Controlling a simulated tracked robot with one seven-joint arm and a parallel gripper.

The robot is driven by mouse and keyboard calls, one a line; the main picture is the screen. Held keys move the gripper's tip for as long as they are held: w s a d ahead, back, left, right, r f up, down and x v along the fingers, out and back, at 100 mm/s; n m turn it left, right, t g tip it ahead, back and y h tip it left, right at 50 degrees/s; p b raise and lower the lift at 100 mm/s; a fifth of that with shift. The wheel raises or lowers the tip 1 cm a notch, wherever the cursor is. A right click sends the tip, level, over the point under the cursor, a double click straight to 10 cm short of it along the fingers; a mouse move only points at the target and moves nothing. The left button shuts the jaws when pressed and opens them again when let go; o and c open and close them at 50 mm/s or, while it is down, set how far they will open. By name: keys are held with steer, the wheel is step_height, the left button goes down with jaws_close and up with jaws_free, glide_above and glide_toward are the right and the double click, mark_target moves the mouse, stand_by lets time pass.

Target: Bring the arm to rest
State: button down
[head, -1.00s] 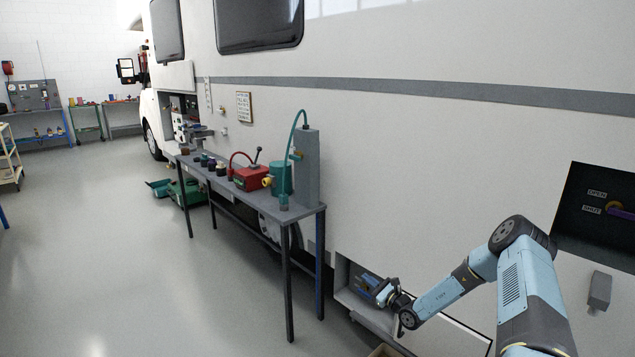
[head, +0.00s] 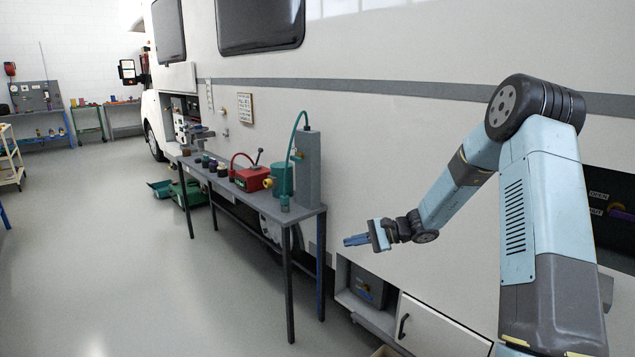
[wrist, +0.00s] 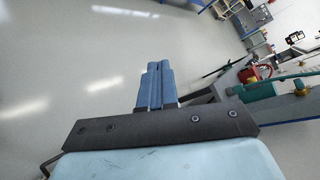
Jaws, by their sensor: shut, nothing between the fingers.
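My gripper (head: 356,240) is in the open air in front of the motorhome's side, to the right of the grey work table and above the open lower locker. Its blue fingers are closed together with nothing between them, which also shows in the wrist view (wrist: 154,84). My arm rises from the lower right, bends at the elbow and slopes down to the left to the gripper. The open locker (head: 345,297) below holds a dark grey-blue box (head: 368,287), apart from the gripper.
The grey table (head: 262,203) carries a red box (head: 247,181), a teal container (head: 282,180) and several small jars. The motorhome wall (head: 430,140) runs close behind my arm. A locker door (head: 435,330) with a black handle is at the lower right. The floor at left is mostly clear.

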steer(key=s+d+r+n+g+h, duration=0.2)
steer(key=s+r+n+h, duration=0.45)
steer(key=s+r, duration=1.1)
steer(key=s+d+r+n+t+h, duration=0.1)
steer(key=s+d+r+h, duration=0.1)
steer(key=s, duration=0.5)
steer(key=s+d+r+n+t+h, duration=0.1)
steer(key=s+d+r+t+h, duration=0.1)
steer(key=s+d, duration=0.3)
steer(key=s+d+r+n+t+h, duration=0.1)
steer(key=s+d+r+t+h, duration=0.1)
steer(key=s, duration=0.8)
steer(key=shift+d+r+h, duration=0.25)
steer(key=shift+d+h, duration=0.5)
steer(key=shift+d, duration=0.1)
